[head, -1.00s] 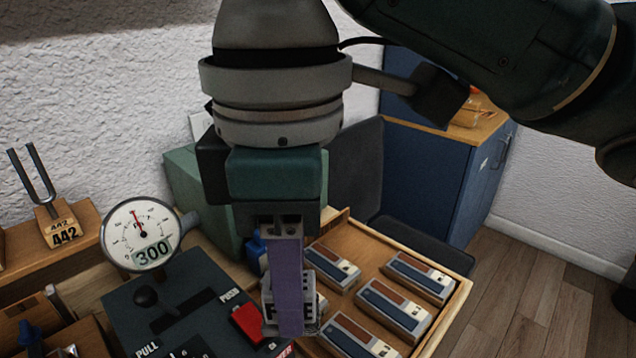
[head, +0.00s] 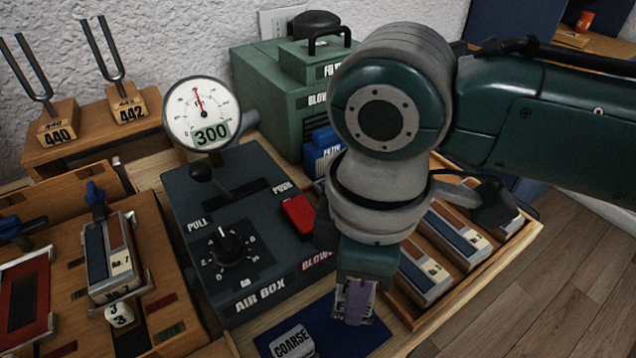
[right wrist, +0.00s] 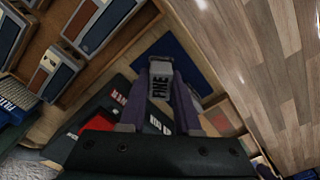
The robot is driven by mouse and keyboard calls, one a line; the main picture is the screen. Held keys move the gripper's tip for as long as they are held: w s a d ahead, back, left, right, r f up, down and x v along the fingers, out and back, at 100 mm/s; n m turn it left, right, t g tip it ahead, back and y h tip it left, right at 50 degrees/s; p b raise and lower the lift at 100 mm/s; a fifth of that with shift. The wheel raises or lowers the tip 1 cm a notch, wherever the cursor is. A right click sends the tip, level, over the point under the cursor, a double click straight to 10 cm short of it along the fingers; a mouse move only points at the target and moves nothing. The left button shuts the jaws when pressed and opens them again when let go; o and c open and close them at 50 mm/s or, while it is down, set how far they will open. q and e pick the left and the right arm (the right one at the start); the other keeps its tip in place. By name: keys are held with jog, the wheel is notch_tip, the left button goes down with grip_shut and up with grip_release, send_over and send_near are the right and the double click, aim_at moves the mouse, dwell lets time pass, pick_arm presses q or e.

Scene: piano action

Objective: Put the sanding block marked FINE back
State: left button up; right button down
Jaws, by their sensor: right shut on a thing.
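The sanding block marked FINE (right wrist: 160,87) is a small grey block with dark lettering, held between the purple fingers of my right gripper in the right wrist view. In the head view my right gripper (head: 355,300) points down over the right part of a dark blue mat (head: 340,338). A finger hides most of the block there, and I cannot tell whether the block touches the mat. A grey block marked COARSE (head: 291,342) sits on the left part of the mat. My left gripper is not in view.
The dark air box (head: 250,285) with its lever, knob and red switch stands left of the gripper. A wooden tray (head: 490,278) of several blocks lies behind it to the right. A round gauge (head: 200,113) reads 300. The table ends at the right, with floor beyond.

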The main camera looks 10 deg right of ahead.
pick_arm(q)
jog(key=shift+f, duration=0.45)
pick_arm(e)
notch_tip(320, 180, down, 3)
jog(key=shift+r, duration=0.15)
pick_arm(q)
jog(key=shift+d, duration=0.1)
pick_arm(e)
jog(key=c, duration=0.6)
grip_release()
jog(key=shift+f, duration=0.2)
